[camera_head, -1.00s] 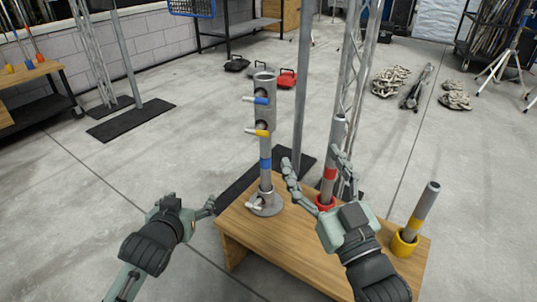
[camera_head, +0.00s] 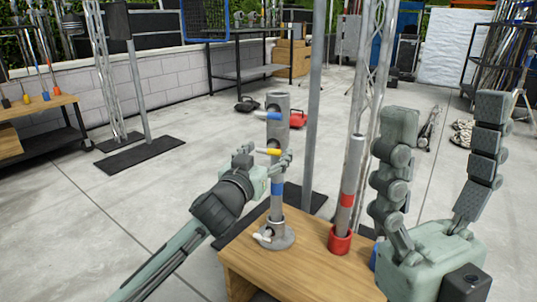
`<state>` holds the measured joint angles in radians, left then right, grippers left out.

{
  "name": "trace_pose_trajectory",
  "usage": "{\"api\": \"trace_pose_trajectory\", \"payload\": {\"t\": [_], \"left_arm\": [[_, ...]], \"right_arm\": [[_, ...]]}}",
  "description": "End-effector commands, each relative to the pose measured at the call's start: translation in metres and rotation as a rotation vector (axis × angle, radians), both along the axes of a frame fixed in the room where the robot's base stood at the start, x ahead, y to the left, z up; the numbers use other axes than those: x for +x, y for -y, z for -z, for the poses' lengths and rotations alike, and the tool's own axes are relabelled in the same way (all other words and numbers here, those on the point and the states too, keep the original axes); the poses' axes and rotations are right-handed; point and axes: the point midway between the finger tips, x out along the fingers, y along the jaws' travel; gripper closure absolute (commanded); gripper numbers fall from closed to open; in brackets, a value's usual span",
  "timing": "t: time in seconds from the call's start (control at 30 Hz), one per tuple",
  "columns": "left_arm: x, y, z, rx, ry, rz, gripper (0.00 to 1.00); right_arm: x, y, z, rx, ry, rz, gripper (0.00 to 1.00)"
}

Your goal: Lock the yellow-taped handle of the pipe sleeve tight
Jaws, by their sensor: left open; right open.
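The pipe sleeve (camera_head: 277,107) is a grey tube on an upright pipe with a blue band, standing in a round base on the table. Its yellow-taped handle (camera_head: 268,151) points left from the sleeve's lower part. A blue-taped handle (camera_head: 266,115) sticks out above it. My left gripper (camera_head: 285,161) is open at the pipe, just below the yellow-taped handle and partly in front of the pipe; I cannot tell whether it touches. My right gripper (camera_head: 448,150) is open and empty, large in the foreground at the right, its fingers pointing up.
The wooden table (camera_head: 290,262) also holds a pipe with a red band (camera_head: 346,200) in a red holder (camera_head: 340,240), right of the sleeve. A grey metal post (camera_head: 314,110) stands behind. Another table (camera_head: 45,108) with several rods is at far left.

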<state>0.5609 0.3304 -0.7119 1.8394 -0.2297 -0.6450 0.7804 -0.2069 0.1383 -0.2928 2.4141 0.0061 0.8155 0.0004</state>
Motion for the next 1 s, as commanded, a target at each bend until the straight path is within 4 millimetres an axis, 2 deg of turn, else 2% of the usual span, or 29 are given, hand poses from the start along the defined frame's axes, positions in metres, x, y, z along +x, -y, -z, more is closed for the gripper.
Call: {"api": "trace_pose_trajectory", "payload": {"t": [0.1, 0.37, 0.77, 0.8, 1.0], "left_arm": [[0.0072, 0.0024, -0.0002, 0.000, 0.000, -0.001, 0.28], [0.0085, 0.0026, 0.0000, 0.000, -0.001, -0.001, 0.28], [0.0084, 0.0025, 0.0001, 0.000, -0.001, -0.002, 0.76], [0.0084, 0.0025, 0.0001, 0.000, -0.001, -0.002, 0.78], [0.0084, 0.0025, -0.0008, 0.017, 0.004, -0.002, 0.78]], "right_arm": [[0.0006, -0.0004, 0.0004, -0.004, 0.002, 0.000, 0.28], [0.0008, -0.0003, -0.0001, -0.004, 0.002, 0.000, 0.28], [0.0007, -0.0002, -0.0002, -0.004, 0.002, 0.001, 0.28], [0.0006, -0.0002, -0.0002, -0.004, 0.002, 0.001, 0.28], [-0.0001, -0.0001, -0.0035, -0.003, 0.005, 0.001, 0.28]]}}
